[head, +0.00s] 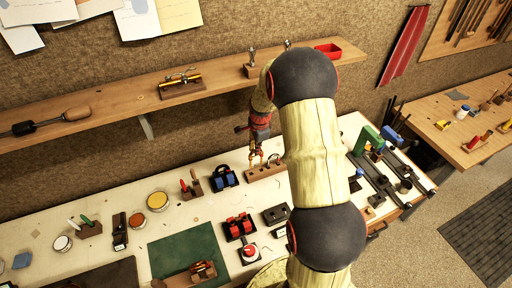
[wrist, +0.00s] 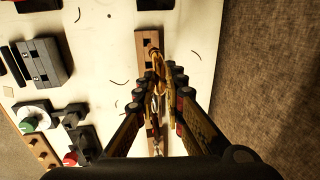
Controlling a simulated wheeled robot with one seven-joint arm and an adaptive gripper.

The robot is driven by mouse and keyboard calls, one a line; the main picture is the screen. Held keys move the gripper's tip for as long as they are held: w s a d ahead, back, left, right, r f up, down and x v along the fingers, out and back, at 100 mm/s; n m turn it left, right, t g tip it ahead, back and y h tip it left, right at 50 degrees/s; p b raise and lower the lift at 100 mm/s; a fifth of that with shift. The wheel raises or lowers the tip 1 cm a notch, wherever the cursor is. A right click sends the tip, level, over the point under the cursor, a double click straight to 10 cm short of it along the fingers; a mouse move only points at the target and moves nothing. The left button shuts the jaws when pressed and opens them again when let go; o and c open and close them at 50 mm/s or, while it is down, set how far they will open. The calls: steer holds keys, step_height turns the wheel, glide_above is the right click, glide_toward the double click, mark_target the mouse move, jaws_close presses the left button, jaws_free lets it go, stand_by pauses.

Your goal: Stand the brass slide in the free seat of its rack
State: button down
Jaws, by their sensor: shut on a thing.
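My gripper (head: 258,146) is over the bench, pointing down at a narrow wooden rack (head: 268,173). In the wrist view my gripper (wrist: 160,84) is shut on the brass slide (wrist: 158,64), a looped brass tube between the fingertips. The rack (wrist: 143,40) runs lengthwise below it, with a dark square opening near its far end. The slide overlaps the rack in this view, and I cannot tell whether its lower end touches or enters a seat. Other metal pieces stand in the rack nearer the wrist, partly hidden by the fingers.
A blue-and-black holder (head: 224,179) stands left of the rack, and a dark block (head: 276,214) is in front. A red-and-black holder (head: 239,227) is further forward. The wooden shelf (head: 125,101) runs above the bench's back. My arm hides the bench right of the rack.

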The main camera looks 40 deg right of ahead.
steer(key=shift+f+b, duration=0.75)
steer(key=shift+f, duration=0.85)
steer(key=shift+f+b, duration=1.15)
steer(key=shift+f, duration=0.9)
steer(key=c, duration=1.8)
jaws_free()
steer(key=shift+r, duration=0.1)
step_height(320, 180, up, 12)
steer(key=s, duration=0.2)
steer(key=shift+a+f, duration=0.2)
steer(key=shift+a, duration=0.1)
